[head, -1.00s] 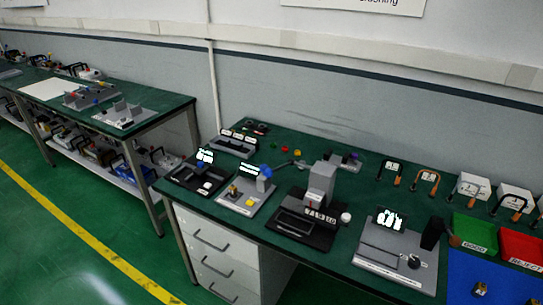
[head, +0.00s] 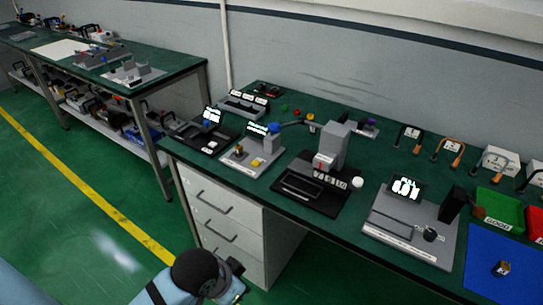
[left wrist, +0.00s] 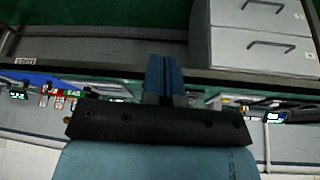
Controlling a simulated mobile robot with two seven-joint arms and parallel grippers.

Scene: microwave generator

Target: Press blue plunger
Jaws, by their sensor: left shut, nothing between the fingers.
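A small blue part (head: 273,128), likely the plunger, sits on top of a grey upright block on a grey-plate device in the head view. My left gripper (head: 238,292) is at the bottom of the head view, in front of the drawers and well away from the blue part. In the left wrist view its fingers (left wrist: 163,78) are together and empty. My right gripper is not in view.
The green bench's front edge (head: 330,232) and white drawers (head: 222,215) lie near my left arm. A black-based press (head: 310,185) stands right of the blue part's device, and a dark device (head: 208,133) stands left of it.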

